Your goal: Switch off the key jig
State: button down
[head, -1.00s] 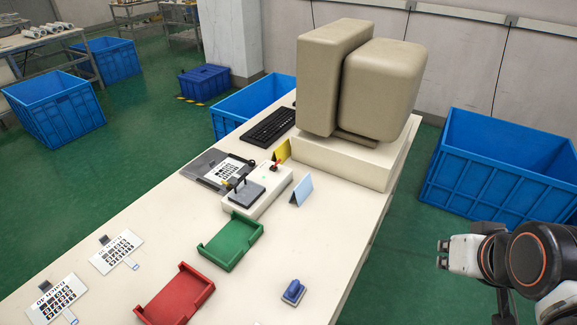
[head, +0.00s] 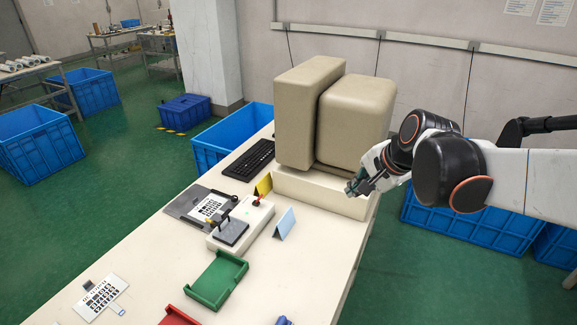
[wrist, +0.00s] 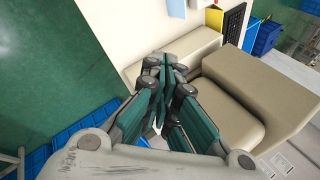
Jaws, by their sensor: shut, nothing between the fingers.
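The key jig (head: 259,219) is a white box on the table with a dark plate (head: 232,232) and a black clamp on its near part. A small red-topped switch (head: 256,203) stands at its far end; its exact position is too small to tell. My gripper (head: 351,189) is shut and empty, beside the monitor's base, to the right of and apart from the jig. In the wrist view the dark green fingers (wrist: 165,68) are together, and only a bit of the jig may show at the top edge.
A beige monitor (head: 355,122) on a cream base (head: 318,193) stands behind the jig. A light blue folded card (head: 284,223) and a yellow card (head: 263,185) stand beside the jig. A green tray (head: 218,280) lies in front. A keyboard (head: 249,160) lies further back.

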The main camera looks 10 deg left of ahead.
jog(key=w+a+f+m+g+y+p, duration=0.1)
jog(key=w+a+f+m, duration=0.25)
jog(key=w, duration=0.25)
jog(key=w+a+f+m+y+p, duration=0.1)
jog(key=w+a+f+m+p, duration=0.1)
jog(key=w+a, duration=0.3)
jog(key=m+g+y+p, duration=0.2)
jog(key=m+y+p, duration=0.1)
jog(key=m, duration=0.3)
send_near(258, 199)
jog(key=d, duration=0.4)
jog(key=shift+s+d, duration=0.2)
jog(key=shift+s, duration=0.05)
jog(key=b+x, duration=0.2)
jog(key=x, duration=0.8)
jog(key=shift+w+d+f, duration=0.15)
jog(key=shift+d, duration=0.05)
